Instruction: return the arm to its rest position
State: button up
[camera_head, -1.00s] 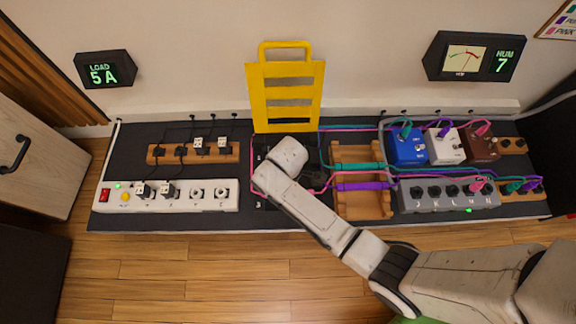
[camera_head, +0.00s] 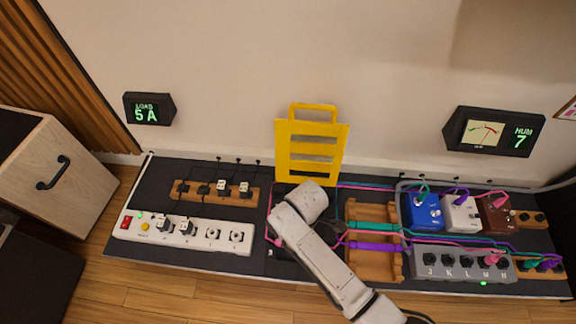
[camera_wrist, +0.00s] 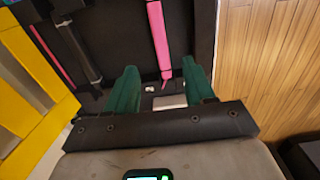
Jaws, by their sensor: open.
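My arm (camera_head: 328,264) reaches up from the lower right in the head view, over the middle of the dark board. My gripper shows in the wrist view (camera_wrist: 160,92), its two green fingers apart with nothing held between them. Beyond the fingers are the dark board surface, a pink cable (camera_wrist: 158,40) and a small pale piece. In the head view the fingers are hidden behind my wrist. The yellow rack (camera_head: 311,150) stands just behind my gripper, and its yellow edge also fills the left of the wrist view (camera_wrist: 30,90).
A white power strip (camera_head: 190,231) and a wooden plug block (camera_head: 215,194) lie left of my arm. Right of it are a wooden cable rack (camera_head: 375,267), a grey socket strip (camera_head: 462,264) and blue, white and brown pedals (camera_head: 426,211). Wooden floor lies in front.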

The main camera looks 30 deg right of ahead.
jog(key=s+d+r+m+t, duration=0.1)
jog(key=s+d+r+m, duration=0.3)
jog(key=s+r+m, duration=0.3)
jog(key=s+d+r+m, duration=0.4)
jog(key=s+r, duration=0.3)
jog(key=s, duration=0.3)
notch_tip(320, 180, up, 31)
jog(key=p, duration=3.1)
jog(key=shift+w+r+p, duration=0.15)
jog(key=shift+w+p, duration=0.1)
jog(key=shift+p, duration=0.15)
jog(key=shift+a, duration=0.1)
jog(key=shift+c, duration=0.3)
